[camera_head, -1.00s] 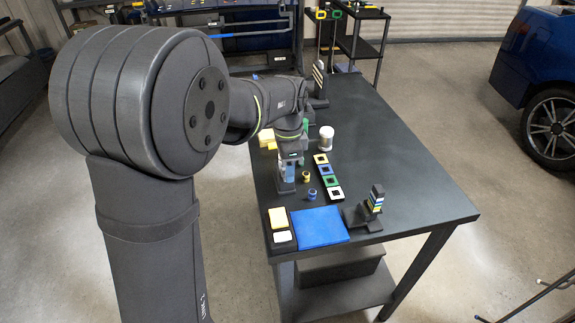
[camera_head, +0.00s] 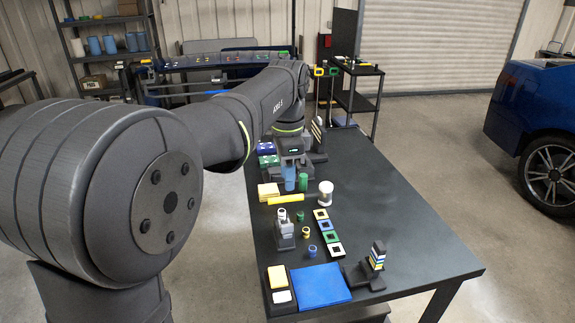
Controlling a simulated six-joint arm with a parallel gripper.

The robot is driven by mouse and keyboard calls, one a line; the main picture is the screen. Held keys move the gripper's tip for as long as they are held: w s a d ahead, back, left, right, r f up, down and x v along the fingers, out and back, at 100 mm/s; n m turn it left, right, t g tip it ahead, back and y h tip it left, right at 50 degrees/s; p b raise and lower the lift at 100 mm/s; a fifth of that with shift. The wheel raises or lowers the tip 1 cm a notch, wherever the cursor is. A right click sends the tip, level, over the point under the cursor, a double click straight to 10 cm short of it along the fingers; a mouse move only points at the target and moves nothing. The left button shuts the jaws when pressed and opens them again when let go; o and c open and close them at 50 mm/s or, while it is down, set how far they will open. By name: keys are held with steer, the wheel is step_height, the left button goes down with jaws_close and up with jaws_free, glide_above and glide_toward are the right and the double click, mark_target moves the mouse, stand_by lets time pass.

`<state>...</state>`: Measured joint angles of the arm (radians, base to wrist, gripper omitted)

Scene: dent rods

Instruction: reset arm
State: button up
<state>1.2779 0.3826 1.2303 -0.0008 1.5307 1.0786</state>
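My arm reaches from the left over the far left part of the black table (camera_head: 385,205). My gripper (camera_head: 291,156) is at the arm's end, above the far left side of the table, near a blue cylinder (camera_head: 289,178) and a green cylinder (camera_head: 303,182). Its fingers are too small and dark to make out, so I cannot tell whether it is open or whether it touches the blue cylinder.
A yellow-handled tool (camera_head: 286,199), a white-topped jar (camera_head: 325,193), a grey stand (camera_head: 284,230) and a strip of coloured square frames (camera_head: 321,214) stand along the left. A blue mat (camera_head: 320,284) and a block rack (camera_head: 376,259) are in front. The table's right side is clear.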

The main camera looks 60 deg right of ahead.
mark_target(287, 225)
step_height(287, 225, up, 2)
steer(key=shift+r, duration=0.1)
stand_by(0.7)
step_height(287, 225, down, 18)
steer(key=shift+r, duration=0.25)
steer(key=shift+w+d, duration=0.2)
stand_by(0.4)
